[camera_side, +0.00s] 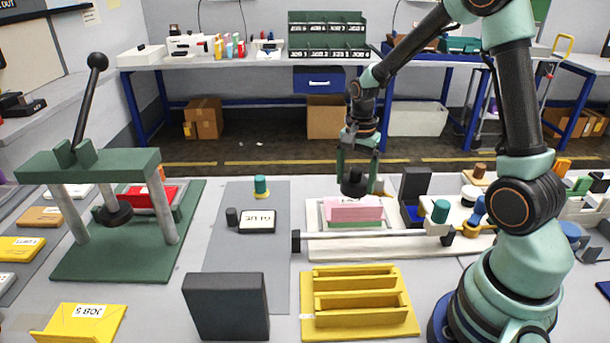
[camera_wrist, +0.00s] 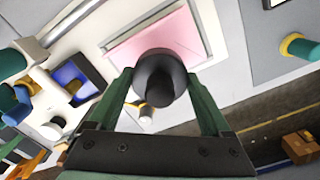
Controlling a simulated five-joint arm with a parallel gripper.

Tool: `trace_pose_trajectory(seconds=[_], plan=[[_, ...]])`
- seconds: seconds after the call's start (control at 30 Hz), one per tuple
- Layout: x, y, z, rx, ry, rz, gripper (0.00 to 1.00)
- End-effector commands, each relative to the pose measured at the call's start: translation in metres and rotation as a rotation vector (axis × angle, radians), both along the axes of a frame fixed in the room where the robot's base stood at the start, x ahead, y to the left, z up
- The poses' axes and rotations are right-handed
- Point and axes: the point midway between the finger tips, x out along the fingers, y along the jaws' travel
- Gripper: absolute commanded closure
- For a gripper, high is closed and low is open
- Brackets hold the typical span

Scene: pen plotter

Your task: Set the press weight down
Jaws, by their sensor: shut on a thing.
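The press weight (camera_side: 354,186) is a dark, round-topped piece held between the fingers of my gripper (camera_side: 358,165). In the wrist view the weight (camera_wrist: 158,80) sits between the two green fingers of my gripper (camera_wrist: 160,88), and its round top faces the camera. The gripper is shut on it. The weight is over a pink sheet (camera_side: 352,213), which also shows in the wrist view (camera_wrist: 150,42). Its lower end meets the sheet's far edge in the side picture; I cannot tell whether it touches or hovers.
The plotter's white bed (camera_side: 317,242) has a grey rail (camera_side: 365,235) across the front. A dark box-like holder (camera_side: 415,185) and a teal-topped piece (camera_side: 440,211) stand to the right. A yellow rack (camera_side: 360,326) is in front, a green lever press (camera_side: 90,164) at left.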

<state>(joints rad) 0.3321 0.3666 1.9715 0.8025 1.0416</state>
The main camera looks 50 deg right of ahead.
Motion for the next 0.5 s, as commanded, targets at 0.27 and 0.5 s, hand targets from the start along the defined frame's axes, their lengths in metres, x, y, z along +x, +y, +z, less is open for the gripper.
trace_pose_trajectory(seconds=[0.27, 0.5], plan=[[0.0, 0.0, -0.026, 0.001, 0.001, 0.0, 1.0], [0.001, 0.0, -0.04, -0.001, -0.003, 0.0, 1.0]])
